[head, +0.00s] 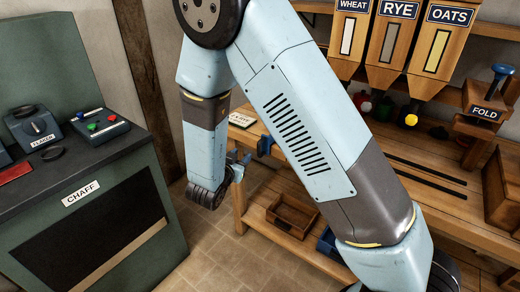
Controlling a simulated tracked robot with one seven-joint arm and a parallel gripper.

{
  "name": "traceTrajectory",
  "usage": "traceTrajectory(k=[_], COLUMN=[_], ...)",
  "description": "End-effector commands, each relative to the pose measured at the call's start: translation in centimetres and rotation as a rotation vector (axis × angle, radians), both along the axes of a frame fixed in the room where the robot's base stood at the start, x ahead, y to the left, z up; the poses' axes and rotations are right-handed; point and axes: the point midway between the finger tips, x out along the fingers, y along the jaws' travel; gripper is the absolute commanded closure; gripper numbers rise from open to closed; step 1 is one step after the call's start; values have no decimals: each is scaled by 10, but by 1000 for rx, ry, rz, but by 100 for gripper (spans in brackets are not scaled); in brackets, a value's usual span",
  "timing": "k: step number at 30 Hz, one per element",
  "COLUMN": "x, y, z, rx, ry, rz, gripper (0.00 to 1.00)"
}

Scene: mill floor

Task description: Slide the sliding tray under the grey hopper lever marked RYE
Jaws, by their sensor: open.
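The wooden hopper marked RYE (395,48) hangs at the upper right, between the WHEAT hopper (350,40) and the OATS hopper (442,50). Below them show a red knob (365,103) and a yellow knob (411,119); I cannot make out a grey lever. Two dark rails (428,175) run along the bench top under the hoppers. No sliding tray is clearly visible on them; my arm covers much of the bench. My gripper (250,155) is open at the bench's left end, away from the hoppers, with nothing seen between its jaws.
A wooden bin (292,212) sits on the bench's lower shelf, beside a blue bin (328,243) partly behind my arm. A FOLD stand (487,112) with a blue handle is at right. A green CHAFF machine (85,210) stands left. Tiled floor (215,255) lies open between.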

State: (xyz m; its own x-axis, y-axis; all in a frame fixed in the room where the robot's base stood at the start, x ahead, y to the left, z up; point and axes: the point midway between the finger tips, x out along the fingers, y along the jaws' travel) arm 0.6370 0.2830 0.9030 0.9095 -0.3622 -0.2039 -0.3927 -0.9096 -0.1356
Motion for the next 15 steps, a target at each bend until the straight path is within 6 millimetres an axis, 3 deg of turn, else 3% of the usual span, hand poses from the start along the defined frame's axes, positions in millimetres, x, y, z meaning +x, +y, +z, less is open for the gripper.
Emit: traceTrajectory(k=[3,9,15], x=[-19,-38,-34], y=[4,5,0], z=[-16,-26,-26], rx=[-95,-189,-209], ry=[-55,-119,-134], rz=[-32,-64,-74], gripper=[59,59,59])
